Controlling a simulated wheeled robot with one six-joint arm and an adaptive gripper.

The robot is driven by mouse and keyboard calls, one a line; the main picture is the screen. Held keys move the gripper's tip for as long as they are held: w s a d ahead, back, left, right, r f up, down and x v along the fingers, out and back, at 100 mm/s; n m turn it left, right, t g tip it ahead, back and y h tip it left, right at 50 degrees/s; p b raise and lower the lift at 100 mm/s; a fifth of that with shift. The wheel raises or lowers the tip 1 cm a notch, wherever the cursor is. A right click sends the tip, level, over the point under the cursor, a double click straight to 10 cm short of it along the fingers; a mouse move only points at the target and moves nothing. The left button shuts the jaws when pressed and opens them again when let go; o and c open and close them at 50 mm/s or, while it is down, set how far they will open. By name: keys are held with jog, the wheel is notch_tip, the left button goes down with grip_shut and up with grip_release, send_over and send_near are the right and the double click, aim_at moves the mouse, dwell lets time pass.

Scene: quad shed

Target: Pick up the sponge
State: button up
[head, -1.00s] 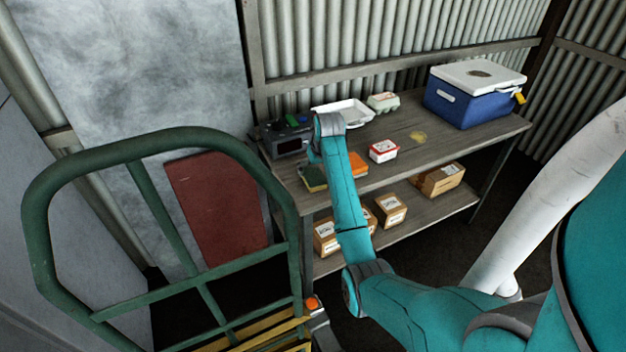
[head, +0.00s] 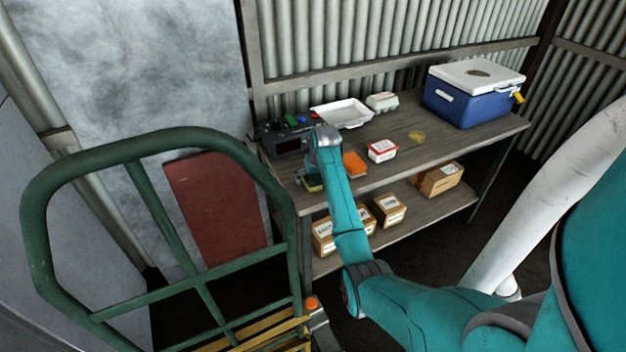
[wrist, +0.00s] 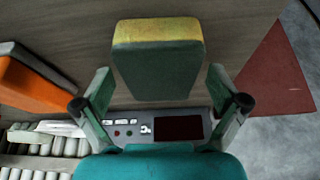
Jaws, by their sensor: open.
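The sponge (wrist: 157,68), yellow on one side and green on the other, lies on the workbench's top in the wrist view. In the head view the sponge (head: 314,185) is near the bench's front left corner, partly covered by my arm's end. My gripper (wrist: 159,76) is open, with one finger on each side of the sponge's near part in the wrist view. A gap shows between each finger and the sponge. I cannot tell how high the fingertips are above the bench.
A dark device (head: 290,143) with a screen stands behind the sponge. An orange block (head: 355,165) and a red-and-white box (head: 382,150) lie to the right. A white tray (head: 343,113), egg carton (head: 382,101) and blue cooler (head: 474,95) stand farther back. A green cart frame (head: 150,140) is at left.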

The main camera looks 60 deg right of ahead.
jog(key=shift+f, duration=0.2)
dwell(0.4)
jog(key=c, duration=0.8)
